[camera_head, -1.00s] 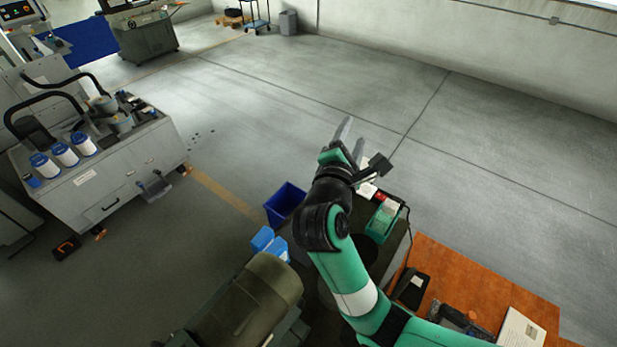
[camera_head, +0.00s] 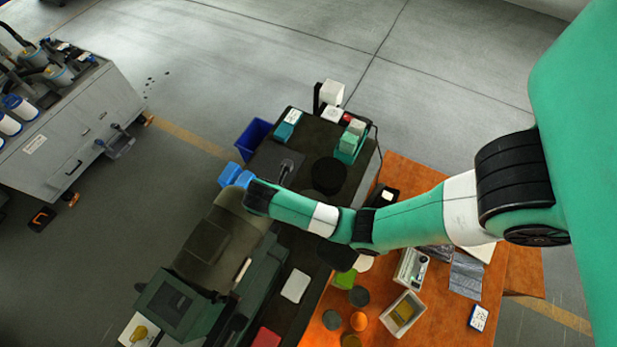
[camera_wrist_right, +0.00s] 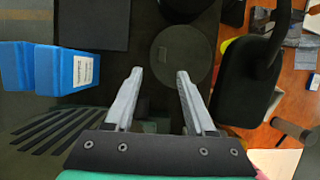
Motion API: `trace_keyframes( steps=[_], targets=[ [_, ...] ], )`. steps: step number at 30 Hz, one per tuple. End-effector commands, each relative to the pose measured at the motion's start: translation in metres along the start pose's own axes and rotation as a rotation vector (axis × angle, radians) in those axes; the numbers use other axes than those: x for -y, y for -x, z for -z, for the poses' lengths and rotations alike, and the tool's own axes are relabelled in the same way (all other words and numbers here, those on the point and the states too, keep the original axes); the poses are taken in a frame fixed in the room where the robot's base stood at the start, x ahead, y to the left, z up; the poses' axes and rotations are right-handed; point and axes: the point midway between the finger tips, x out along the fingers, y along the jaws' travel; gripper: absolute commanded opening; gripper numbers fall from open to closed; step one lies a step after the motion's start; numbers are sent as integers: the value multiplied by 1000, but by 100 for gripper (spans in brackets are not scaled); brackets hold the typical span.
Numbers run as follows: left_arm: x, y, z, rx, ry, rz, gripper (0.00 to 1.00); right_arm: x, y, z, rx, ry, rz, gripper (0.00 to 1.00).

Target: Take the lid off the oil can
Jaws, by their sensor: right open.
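My right gripper (camera_wrist_right: 160,76) is open and empty in the right wrist view, with two pale grey fingers. Ahead of the fingertips lies a dark round disc (camera_wrist_right: 182,48) with a small tab; I cannot tell whether it is the oil can's lid. A black container with a handle (camera_wrist_right: 245,85) stands right of the fingers. A dark container (camera_head: 337,256), partly behind my right arm, shows in the head view. I cannot tell which one is the oil can. The head view does not show my right fingers clearly. My left gripper is not in view.
Blue boxes (camera_head: 236,176) stand by the dark bench, left of the fingers in the wrist view. A black round object (camera_head: 328,175) and a green tray (camera_head: 350,145) stand farther back. The orange table (camera_head: 400,172) at right holds several jars and boxes.

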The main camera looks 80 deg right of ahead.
Motion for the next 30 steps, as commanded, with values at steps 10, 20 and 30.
trace_keyframes(
  steps=[10,20,30],
  targets=[
    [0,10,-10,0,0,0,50,0,-42,0,1,0,-1,55],
    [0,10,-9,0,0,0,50,4,-86,1,0,0,2,55],
    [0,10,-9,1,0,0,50,3,-94,1,0,0,-2,48]
  ],
)
